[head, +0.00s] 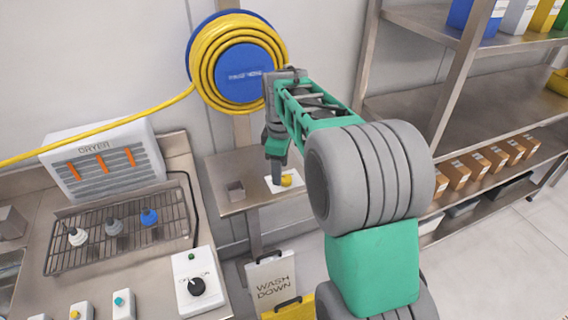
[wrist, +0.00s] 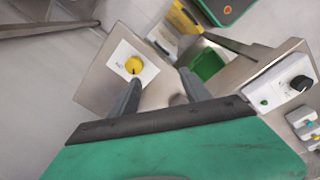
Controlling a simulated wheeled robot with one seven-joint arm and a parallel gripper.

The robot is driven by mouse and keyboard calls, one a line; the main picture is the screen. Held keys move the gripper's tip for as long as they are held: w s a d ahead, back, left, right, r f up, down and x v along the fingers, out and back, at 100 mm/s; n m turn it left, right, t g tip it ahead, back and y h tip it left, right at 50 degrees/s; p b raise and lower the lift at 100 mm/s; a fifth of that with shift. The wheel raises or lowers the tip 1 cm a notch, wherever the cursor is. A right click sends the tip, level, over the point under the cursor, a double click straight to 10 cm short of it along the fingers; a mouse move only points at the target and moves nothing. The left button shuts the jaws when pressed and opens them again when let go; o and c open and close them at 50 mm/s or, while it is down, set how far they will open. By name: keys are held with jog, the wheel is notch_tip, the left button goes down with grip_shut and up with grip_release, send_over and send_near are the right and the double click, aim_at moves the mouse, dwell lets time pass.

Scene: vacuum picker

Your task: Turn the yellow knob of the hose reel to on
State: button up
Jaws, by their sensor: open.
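The yellow knob (head: 287,181) sits on a white plate on a small metal shelf below the hose reel (head: 241,68). The reel is blue with a coiled yellow hose. In the wrist view the knob (wrist: 134,65) shows a dark pointer mark on its lower part; the plate's lettering is too small to read surely. My gripper (head: 276,172) points down beside the knob, to its left in the head view. In the wrist view my open gripper (wrist: 158,84) has its left finger just below the knob. Nothing is between the fingers, and the knob is not gripped.
A dryer (head: 102,158), a wire rack (head: 70,262) and a black-knob control box (head: 197,285) are on the left bench. Storage shelves (head: 480,100) are at right.

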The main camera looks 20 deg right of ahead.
aim_at(287, 177)
jog(key=w+d+n, duration=0.1)
jog(key=w+d+f+n+p, duration=0.1)
jog(key=w, duration=0.1)
jog(key=w+d+f+n, duration=0.1)
jog(key=w+d+n, duration=0.1)
jog(key=shift+w+g, duration=0.1)
jog(key=shift+g, duration=0.3)
notch_tip(287, 177, down, 8)
jog(key=shift+r+p, duration=0.25)
jog(key=shift+p, duration=0.6)
grip_shut()
